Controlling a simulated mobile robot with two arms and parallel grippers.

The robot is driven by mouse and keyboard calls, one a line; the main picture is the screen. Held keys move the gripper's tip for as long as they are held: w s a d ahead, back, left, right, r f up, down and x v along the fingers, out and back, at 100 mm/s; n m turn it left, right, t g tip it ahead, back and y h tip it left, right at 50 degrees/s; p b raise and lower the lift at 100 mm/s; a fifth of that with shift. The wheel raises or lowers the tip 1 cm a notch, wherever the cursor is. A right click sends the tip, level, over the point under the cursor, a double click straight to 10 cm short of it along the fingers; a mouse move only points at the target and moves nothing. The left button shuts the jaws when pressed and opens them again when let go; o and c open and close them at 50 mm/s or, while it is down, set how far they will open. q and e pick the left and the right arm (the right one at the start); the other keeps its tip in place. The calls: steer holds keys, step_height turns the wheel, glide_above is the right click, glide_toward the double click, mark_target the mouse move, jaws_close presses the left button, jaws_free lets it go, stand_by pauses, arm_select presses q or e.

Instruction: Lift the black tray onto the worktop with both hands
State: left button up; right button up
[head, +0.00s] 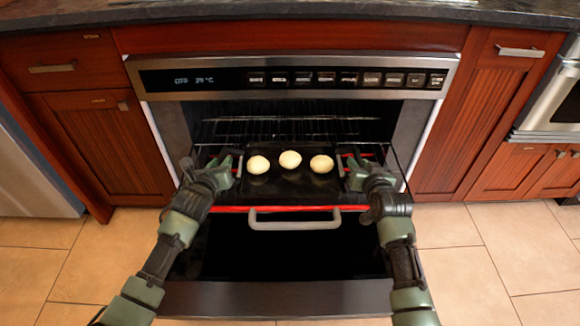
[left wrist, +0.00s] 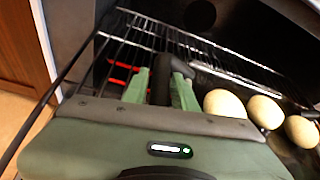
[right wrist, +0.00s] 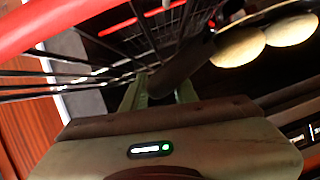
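The black tray (head: 290,187) lies level at the open oven-style drawer front, with three pale round buns (head: 290,159) on it. My left gripper (head: 237,165) is at the tray's left end. In the left wrist view its green fingers (left wrist: 160,90) stand on either side of a black handle, which fills the gap between them. My right gripper (head: 345,165) is at the tray's right end. In the right wrist view its fingers (right wrist: 160,90) also have a dark handle between them. The tray's underside is hidden.
A wire rack (head: 290,128) lies behind and beside the tray. A red bar (head: 290,208) and grey drawer handle (head: 294,224) are in front. The control panel (head: 300,79) overhangs the opening, below the dark worktop (head: 290,12). Wooden cabinets (head: 105,140) flank both sides.

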arm_select(q)
jaws_close()
arm_select(e)
jaws_close()
arm_select(q)
steer(key=shift+a, duration=0.25)
arm_select(e)
steer(key=shift+d+f, duration=0.1)
steer(key=shift+d, duration=0.15)
stand_by(0.4)
